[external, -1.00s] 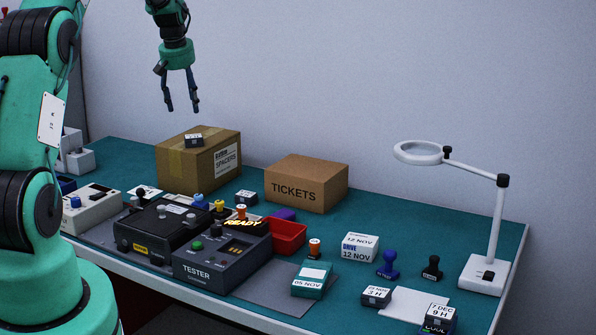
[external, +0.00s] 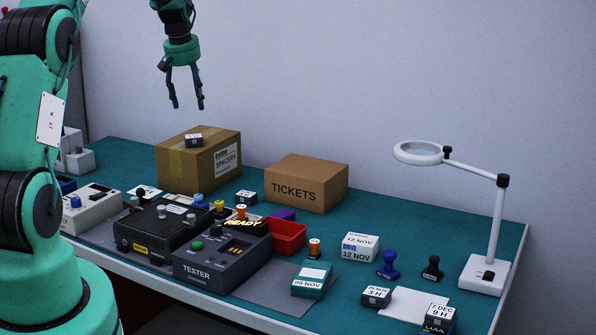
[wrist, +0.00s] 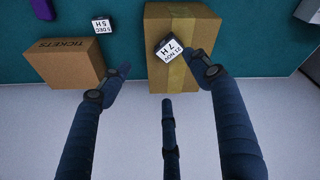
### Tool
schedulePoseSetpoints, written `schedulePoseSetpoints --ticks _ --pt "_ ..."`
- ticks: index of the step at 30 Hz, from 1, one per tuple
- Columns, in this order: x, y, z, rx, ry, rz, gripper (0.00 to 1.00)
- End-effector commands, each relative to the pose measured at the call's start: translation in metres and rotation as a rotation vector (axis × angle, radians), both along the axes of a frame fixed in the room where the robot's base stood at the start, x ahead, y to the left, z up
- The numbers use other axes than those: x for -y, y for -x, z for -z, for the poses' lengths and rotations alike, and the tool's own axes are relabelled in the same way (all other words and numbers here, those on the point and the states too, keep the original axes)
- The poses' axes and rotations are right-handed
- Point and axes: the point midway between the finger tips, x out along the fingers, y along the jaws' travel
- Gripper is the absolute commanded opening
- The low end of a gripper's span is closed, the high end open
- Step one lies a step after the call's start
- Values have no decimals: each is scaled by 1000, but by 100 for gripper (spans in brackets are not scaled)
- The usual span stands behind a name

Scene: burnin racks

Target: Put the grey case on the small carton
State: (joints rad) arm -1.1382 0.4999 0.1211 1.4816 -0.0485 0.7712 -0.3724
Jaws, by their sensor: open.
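A small dark grey case (external: 194,140) with a white label lies on top of the taller SPACERS carton (external: 176,167). In the wrist view the case (wrist: 178,48) reads 21 NOV 7 H and sits turned on the taped carton (wrist: 160,20). The lower, smaller TICKETS carton (external: 310,186) stands to its right; its visible top is bare. In the wrist view the TICKETS carton (wrist: 62,60) is at the left. My gripper (external: 188,107) is open and empty above the SPACERS carton. In the wrist view my gripper (wrist: 156,70) has its right fingertip overlapping the case's edge; contact cannot be told there.
Another small dark case (external: 246,197) stands between the cartons' fronts. The tester (external: 222,262), a red bin (external: 288,237) and several labelled cases and stamps crowd the front. A magnifier lamp (external: 488,270) stands at the right. Bench right of the TICKETS carton is partly clear.

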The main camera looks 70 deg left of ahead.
Motion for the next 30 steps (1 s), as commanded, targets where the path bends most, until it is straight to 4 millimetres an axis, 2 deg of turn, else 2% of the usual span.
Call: schedulePoseSetpoints --ticks 5,8,15,23,30 --pt "48 -38 -36 2 -18 86 63" --pt "88 -64 -61 1 -32 153 63" --pt "201 -113 -119 2 -63 334 63" --pt "327 -137 -169 8 -101 531 63" --pt "440 -133 -201 16 -135 709 63"
